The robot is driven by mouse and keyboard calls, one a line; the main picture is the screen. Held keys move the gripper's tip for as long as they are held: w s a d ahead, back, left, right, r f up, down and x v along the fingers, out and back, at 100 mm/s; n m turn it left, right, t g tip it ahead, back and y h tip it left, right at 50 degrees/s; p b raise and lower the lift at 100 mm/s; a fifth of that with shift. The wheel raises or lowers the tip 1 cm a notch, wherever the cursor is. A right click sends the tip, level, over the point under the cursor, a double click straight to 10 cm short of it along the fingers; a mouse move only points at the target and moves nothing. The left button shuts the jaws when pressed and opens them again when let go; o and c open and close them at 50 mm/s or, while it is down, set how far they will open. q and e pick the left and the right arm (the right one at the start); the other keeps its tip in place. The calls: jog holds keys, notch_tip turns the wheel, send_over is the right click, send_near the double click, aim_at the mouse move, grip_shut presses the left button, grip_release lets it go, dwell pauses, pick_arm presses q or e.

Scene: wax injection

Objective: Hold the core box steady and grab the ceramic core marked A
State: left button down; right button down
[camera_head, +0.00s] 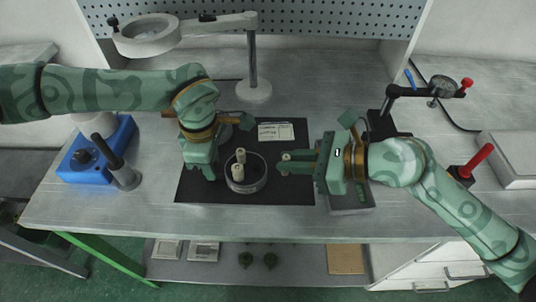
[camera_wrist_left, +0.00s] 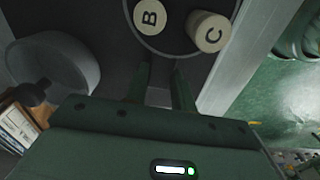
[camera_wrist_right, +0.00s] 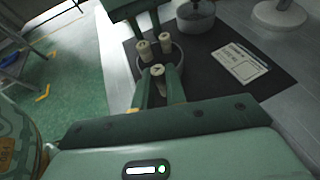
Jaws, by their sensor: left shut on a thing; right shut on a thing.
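The core box is a round clear-walled dish (camera_head: 246,186) on the dark mat. Two pale ceramic cores stand in it; in the left wrist view they are marked B (camera_wrist_left: 150,16) and C (camera_wrist_left: 208,31). My left gripper (camera_head: 213,177) is at the dish's left side, its fingers (camera_wrist_left: 162,75) shut on the dish's rim. My right gripper (camera_head: 284,162) is right of the dish, shut on a third pale core (camera_head: 286,156). That core shows between the fingertips in the right wrist view (camera_wrist_right: 158,70), its mark too small to read surely.
A white label card (camera_head: 276,132) lies on the black mat (camera_head: 296,191) behind the dish. A grey round container (camera_wrist_right: 195,18) stands near my left gripper. A magnifier lamp (camera_head: 252,90) is at the back, a blue device (camera_head: 90,160) at left, and a clamp stand (camera_head: 388,118) at right.

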jog(key=s+d, duration=0.1)
jog(key=d, duration=0.3)
jog(key=s+d, duration=0.1)
jog(key=d, duration=0.2)
jog(key=s+d, duration=0.1)
jog(key=d, duration=0.3)
jog(key=shift+d, duration=0.3)
pick_arm(q)
jog(key=c, duration=1.1)
grip_release()
jog(key=shift+r, duration=0.1)
notch_tip(320, 180, up, 12)
jog(key=shift+f, duration=0.1)
